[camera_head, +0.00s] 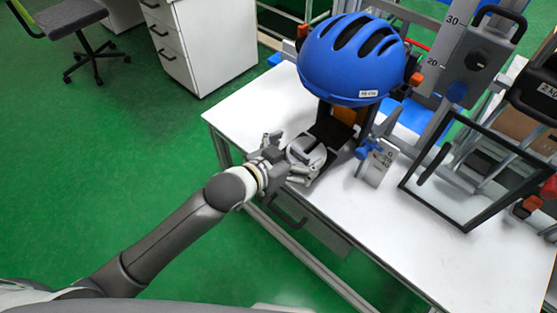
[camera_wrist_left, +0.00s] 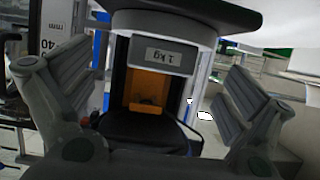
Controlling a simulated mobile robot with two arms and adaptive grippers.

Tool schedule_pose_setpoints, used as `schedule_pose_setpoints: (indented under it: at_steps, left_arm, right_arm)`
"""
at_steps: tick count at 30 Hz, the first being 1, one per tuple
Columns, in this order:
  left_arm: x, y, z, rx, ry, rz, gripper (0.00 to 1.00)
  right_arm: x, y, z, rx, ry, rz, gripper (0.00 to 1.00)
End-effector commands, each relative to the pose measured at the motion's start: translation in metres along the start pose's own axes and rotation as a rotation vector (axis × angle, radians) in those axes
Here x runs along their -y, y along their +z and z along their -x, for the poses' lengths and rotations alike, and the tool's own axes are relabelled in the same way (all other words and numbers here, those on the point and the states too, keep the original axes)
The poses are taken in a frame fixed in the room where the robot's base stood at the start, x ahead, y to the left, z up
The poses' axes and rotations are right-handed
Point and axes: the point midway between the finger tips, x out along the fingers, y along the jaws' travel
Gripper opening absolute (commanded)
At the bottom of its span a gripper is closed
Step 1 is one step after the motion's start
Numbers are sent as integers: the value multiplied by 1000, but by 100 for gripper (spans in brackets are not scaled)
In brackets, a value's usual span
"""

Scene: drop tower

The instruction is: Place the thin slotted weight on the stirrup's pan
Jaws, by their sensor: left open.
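A pale grey round weight with a dark slot across its top (camera_head: 306,154) is at the near left edge of the table. In the left wrist view a grey rounded body with a "1 kg" label (camera_wrist_left: 165,56) is between the fingers; I take it for the same weight. My left gripper (camera_head: 283,161) is open, with one finger on each side of it; the wrist view (camera_wrist_left: 165,100) shows gaps at both fingers. A black frame around an orange block (camera_wrist_left: 148,90) shows below the label. I cannot clearly tell the stirrup's pan apart. My right gripper is out of view.
A block marked 40 (camera_head: 377,163) and a black frame (camera_head: 470,175) stand to the right. The white table's (camera_head: 430,258) front right is clear. Drawers (camera_head: 204,42) and a chair stand farther back.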

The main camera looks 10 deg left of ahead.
Motion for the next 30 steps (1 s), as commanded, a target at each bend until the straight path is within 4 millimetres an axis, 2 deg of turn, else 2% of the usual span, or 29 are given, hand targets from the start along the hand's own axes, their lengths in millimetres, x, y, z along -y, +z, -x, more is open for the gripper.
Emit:
schedule_pose_setpoints:
  at_steps: [9, 15, 21, 27, 30]
  left_arm:
    - [0, 1, 64, 3, 0, 0, 100]
    - [0, 1, 92, 3, 0, -1, 100]
    - [0, 0, 101, 2, 1, 0, 100]
    - [0, 0, 101, 2, 0, 0, 100]
    - [7, 10, 95, 16, -15, 6, 100]
  right_arm:
    - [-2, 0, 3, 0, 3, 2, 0]
    - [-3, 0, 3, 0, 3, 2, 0]
    - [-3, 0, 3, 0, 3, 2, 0]
    - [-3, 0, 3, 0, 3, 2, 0]
    - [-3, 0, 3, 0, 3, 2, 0]
